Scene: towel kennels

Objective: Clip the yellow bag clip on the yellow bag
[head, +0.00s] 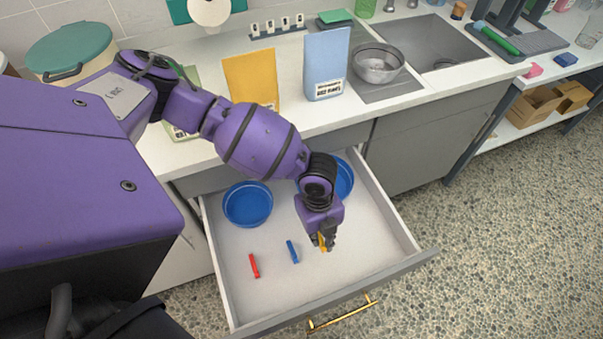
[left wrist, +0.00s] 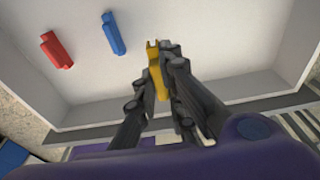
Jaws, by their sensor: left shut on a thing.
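The yellow bag clip (left wrist: 157,75) is between the fingers of my left gripper (head: 325,240), which is shut on it inside the open drawer. In the head view the clip (head: 322,243) shows only as a small yellow strip. I cannot tell whether the clip touches the drawer floor. The yellow bag (head: 251,78) stands upright on the counter behind the drawer, partly covered by my left arm. My right gripper is not in view.
The open drawer (head: 400,262) also holds a red clip (head: 254,265), a blue clip (head: 292,251) and blue bowls (head: 247,204). A light blue bag (head: 326,65) stands right of the yellow bag. A green bag (head: 181,131) is partly behind my arm.

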